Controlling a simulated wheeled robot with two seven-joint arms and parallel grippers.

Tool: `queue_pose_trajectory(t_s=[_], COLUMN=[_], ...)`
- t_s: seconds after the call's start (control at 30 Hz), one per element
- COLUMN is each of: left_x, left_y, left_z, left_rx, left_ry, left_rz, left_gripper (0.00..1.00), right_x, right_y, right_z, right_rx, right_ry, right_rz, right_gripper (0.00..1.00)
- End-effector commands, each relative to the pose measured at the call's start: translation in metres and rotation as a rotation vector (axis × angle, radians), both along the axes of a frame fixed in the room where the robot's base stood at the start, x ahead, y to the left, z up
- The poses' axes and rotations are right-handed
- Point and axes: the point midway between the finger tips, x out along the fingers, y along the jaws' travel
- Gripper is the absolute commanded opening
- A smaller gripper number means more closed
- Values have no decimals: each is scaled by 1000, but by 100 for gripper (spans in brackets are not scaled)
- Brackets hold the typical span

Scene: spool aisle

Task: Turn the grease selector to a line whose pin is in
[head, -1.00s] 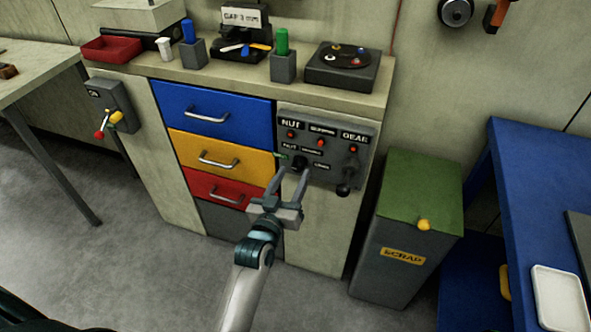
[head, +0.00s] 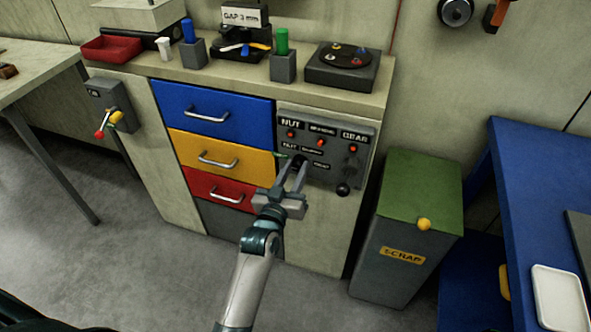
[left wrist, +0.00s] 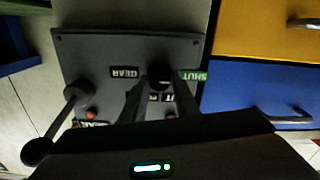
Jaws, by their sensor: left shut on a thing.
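The grey panel (head: 370,134) on the cabinet front carries NUT, BUSHING and GEAR labels, each with a red pin below: nut pin (head: 290,134), bushing pin (head: 320,142), gear pin (head: 353,149). How far each pin is in is too small to tell. The dark selector knob (left wrist: 160,74) sits low on the panel, ringed by smaller labels, including GEAR (left wrist: 124,72) and a green SHUT (left wrist: 193,76). My left gripper (head: 296,166) is shut on this knob; its fingers flank it in the left wrist view (left wrist: 160,88). Where the knob points is hidden. My right gripper is not in view.
A lever with a black ball (head: 343,188) sticks out at the panel's lower right. Blue, yellow and red drawers (head: 212,108) with handles lie to its left. A scrap bin (head: 400,245) stands to the right. Grease-bench items stand on the cabinet top.

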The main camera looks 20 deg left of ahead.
Motion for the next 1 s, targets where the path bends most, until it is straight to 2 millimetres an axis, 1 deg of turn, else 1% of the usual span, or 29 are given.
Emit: queue_pose_trajectory(t_s=[0.2, 0.3, 0.37, 0.6, 0.77, 1.0], left_x=[0, 0, 0, 0, 0, 0], left_y=[0, 0, 0, -1, -1, -2], left_z=[1, 1, 2, 3, 3, 2], left_rx=[31, 60, 85, 228, 359, 589], left_ry=[0, -1, -2, -7, -10, -18], left_rz=[1, 0, 0, -1, -1, -1], left_gripper=[5, 5, 5, 5, 5, 5], right_x=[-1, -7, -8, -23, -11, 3], right_y=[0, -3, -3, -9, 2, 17], right_z=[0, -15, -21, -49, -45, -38], right_rx=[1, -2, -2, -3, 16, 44], right_ry=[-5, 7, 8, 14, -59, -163], right_rz=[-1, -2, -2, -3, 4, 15], right_gripper=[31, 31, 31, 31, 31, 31])
